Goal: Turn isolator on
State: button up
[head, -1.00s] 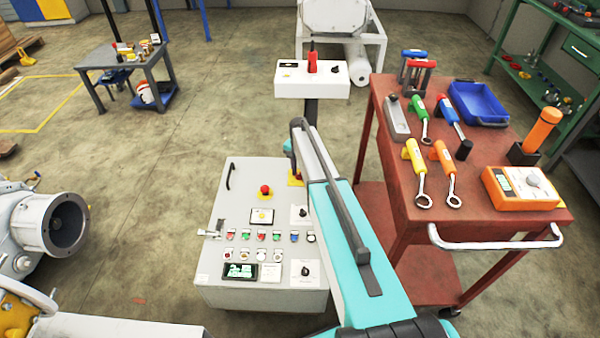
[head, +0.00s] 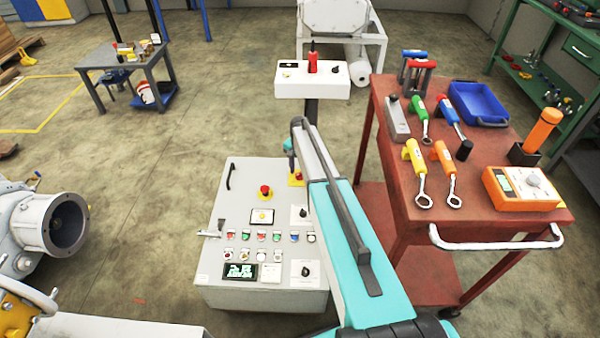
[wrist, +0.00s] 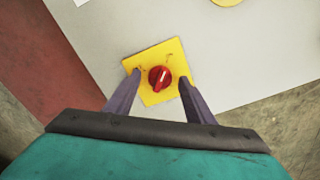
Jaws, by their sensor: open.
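The isolator is a red rotary knob (wrist: 159,78) on a yellow square plate (wrist: 174,57) on the grey panel. In the wrist view my gripper (wrist: 158,78) is open, with its two dark fingers on either side of the knob. I cannot tell whether the fingers touch it.
The cabinet also carries a red emergency button (head: 265,190), several small buttons and black knobs. A white box (head: 312,90) on a post stands behind it. A red tool cart (head: 490,225) stands close on the right of my arm.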

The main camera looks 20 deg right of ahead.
aim_at(300, 173)
notch_tip(300, 173, up, 13)
jog(key=shift+r+b, duration=0.15)
jog(key=shift+b, duration=0.25)
jog(key=shift+r, duration=0.1)
dwell(0.6)
